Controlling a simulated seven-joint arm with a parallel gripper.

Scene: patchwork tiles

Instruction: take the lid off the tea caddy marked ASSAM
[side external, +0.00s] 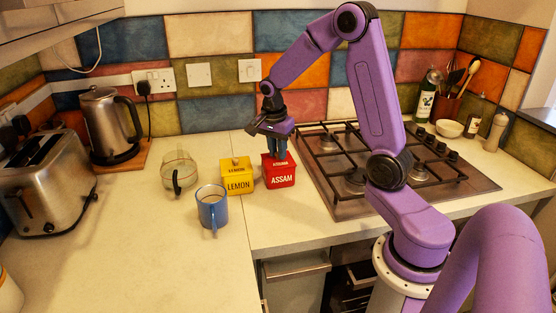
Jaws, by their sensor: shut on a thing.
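The red tea caddy marked ASSAM (281,180) stands on the worktop, just left of the hob. Its lid (279,159) is at the top of the caddy, with smaller lettering on its front edge. I cannot see a clear gap between lid and caddy. My gripper (278,153) points down from above and is shut on the lid; its fingers hide the knob. A yellow caddy marked LEMON (238,182) stands close on the left, with its lid (236,164) on.
A kettle (107,126) and toaster (50,173) are farther left. The gas hob (345,205) is to the right. The front left worktop is clear.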

